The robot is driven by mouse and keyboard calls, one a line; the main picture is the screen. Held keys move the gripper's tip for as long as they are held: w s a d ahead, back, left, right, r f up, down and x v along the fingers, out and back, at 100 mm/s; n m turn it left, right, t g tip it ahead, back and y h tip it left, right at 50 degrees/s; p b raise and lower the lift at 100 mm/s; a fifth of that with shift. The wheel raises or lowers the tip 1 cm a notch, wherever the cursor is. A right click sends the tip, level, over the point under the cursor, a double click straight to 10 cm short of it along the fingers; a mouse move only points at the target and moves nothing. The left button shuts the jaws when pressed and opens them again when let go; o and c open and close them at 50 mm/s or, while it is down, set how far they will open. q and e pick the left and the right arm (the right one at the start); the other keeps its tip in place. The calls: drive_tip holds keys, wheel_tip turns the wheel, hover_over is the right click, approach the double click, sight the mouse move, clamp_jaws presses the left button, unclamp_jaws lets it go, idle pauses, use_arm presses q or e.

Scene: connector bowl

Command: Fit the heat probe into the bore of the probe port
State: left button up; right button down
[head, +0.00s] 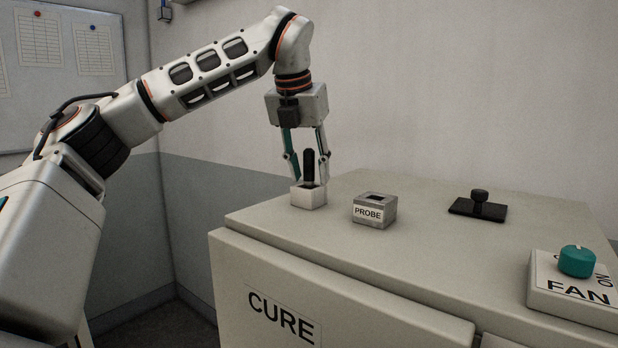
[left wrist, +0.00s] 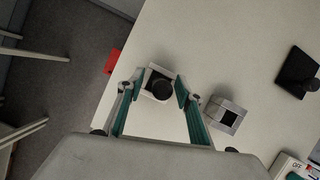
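The heat probe (head: 308,166) is a black upright cylinder standing in a small white holder (head: 308,197) near the left edge of the cabinet top. From above, its round dark end (left wrist: 162,89) shows in the left wrist view. My left gripper (head: 308,169) points down over it, with one finger on each side and gaps to the probe; it is open. The probe port (head: 375,212) is a grey block labelled PROBE, just right of the holder. Its dark square bore opens upward, and the port also shows in the left wrist view (left wrist: 213,112). My right gripper is in neither view.
The cabinet top (head: 430,235) is mostly bare. A black knob on a dark plate (head: 478,209) stands farther back to the right. A FAN switch box (head: 560,296) with a teal knob (head: 577,261) is at the front right. A red object (left wrist: 112,61) shows beside the cabinet edge.

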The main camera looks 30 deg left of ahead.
use_arm(q)
clamp_jaws()
drive_tip(key=shift+r, duration=0.2)
